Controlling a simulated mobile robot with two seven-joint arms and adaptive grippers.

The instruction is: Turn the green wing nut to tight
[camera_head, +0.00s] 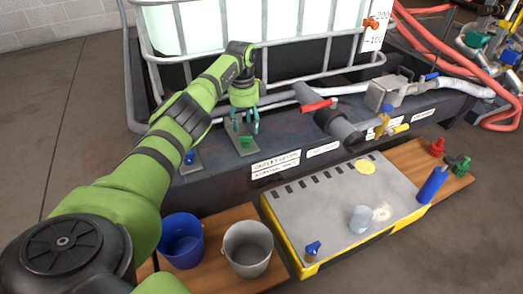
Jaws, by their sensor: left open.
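The green wing nut (246,142) sits on a small grey plate (235,143) on the dark ledge in front of the caged tank. My left gripper (247,127) points down just above and behind the wing nut. Its teal fingers are open, and nothing shows between them. The fingers overlap the back of the plate in the view, so I cannot tell whether they touch the wing nut. My right gripper is not in view.
A blue nut (190,158) sits on another plate to the left. A pipe with a red lever (315,106) is right of the gripper. Blue (182,240) and grey (248,249) buckets stand below, beside a yellow-edged grey platform (310,215). The caged tank (290,28) rises behind.

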